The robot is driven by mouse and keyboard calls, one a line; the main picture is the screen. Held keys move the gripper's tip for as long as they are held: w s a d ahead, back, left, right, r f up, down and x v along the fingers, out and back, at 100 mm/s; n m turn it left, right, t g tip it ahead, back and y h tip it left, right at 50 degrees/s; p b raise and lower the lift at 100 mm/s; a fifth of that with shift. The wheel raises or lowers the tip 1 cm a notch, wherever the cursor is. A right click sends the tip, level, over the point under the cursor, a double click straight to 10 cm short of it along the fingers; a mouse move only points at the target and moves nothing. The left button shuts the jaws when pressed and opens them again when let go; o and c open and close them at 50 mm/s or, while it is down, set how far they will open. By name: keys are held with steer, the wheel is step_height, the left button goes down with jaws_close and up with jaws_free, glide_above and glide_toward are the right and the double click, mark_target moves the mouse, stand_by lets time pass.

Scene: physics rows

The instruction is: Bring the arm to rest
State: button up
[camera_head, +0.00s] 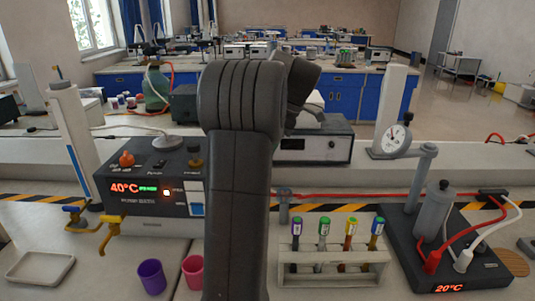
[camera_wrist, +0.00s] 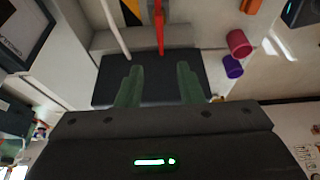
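My gripper (camera_wrist: 160,84) shows in the wrist view with its two green fingers spread apart. Nothing is held between them; a dark flat block shows beyond the gap. My grey arm stands upright in the middle of the head view and hides part of the bench. My gripper cannot be made out in the head view.
The bench holds a heater box (camera_head: 155,190) reading 40°C, a purple cup (camera_head: 152,277), a pink cup (camera_head: 193,272), a tube rack (camera_head: 333,265) with several capped tubes, and a black device (camera_head: 440,265) with cables. A shallow tray (camera_head: 40,267) lies at left.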

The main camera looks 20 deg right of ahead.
stand_by(0.4)
steer(key=x, duration=1.3)
steer(key=shift+a+f+b, duration=0.2)
steer(key=shift+f+b, duration=0.05)
steer(key=shift+b, duration=0.1)
steer(key=v, duration=1.4)
steer(key=x, duration=1.3)
steer(key=shift+a+f, duration=0.15)
steer(key=shift+f, duration=0.15)
steer(key=shift+w+f+m, duration=0.1)
steer(key=shift+f+m, duration=0.15)
steer(key=shift+m, duration=0.05)
steer(key=m+t, duration=0.1)
steer(key=m, duration=0.1)
steer(key=m+t+h, duration=0.1)
steer(key=m, duration=0.2)
steer(key=shift+w+r, duration=0.1)
steer(key=shift+r+m, duration=0.1)
steer(key=shift+m, duration=0.2)
